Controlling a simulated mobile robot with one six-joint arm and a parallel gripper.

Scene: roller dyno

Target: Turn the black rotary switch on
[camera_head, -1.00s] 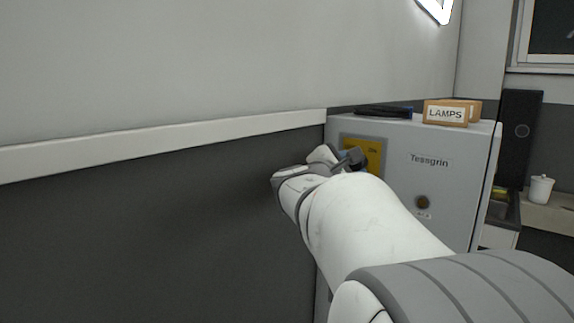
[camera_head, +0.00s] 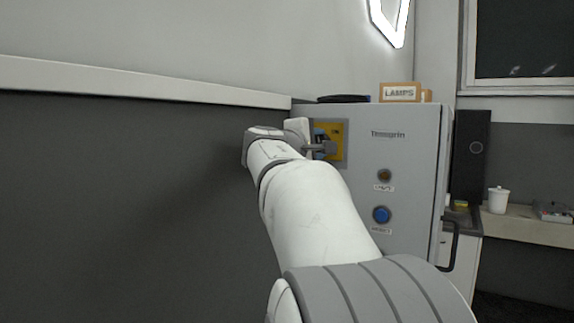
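The grey cabinet (camera_head: 415,165) labelled "Tessgrin" stands right of the middle. A yellow plate (camera_head: 337,130) is on the upper left of its front. My gripper (camera_head: 325,148) is at this plate, with a dark finger across its lower part. The black rotary switch cannot be made out; my gripper hides much of the plate. I cannot tell whether the fingers are open or shut, or whether they touch anything.
A brown round fitting (camera_head: 384,175) and a blue button (camera_head: 381,214) are lower on the cabinet front. A "LAMPS" box (camera_head: 400,92) and a black item (camera_head: 343,98) lie on top. The wall (camera_head: 110,190) runs close along the left of my arm.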

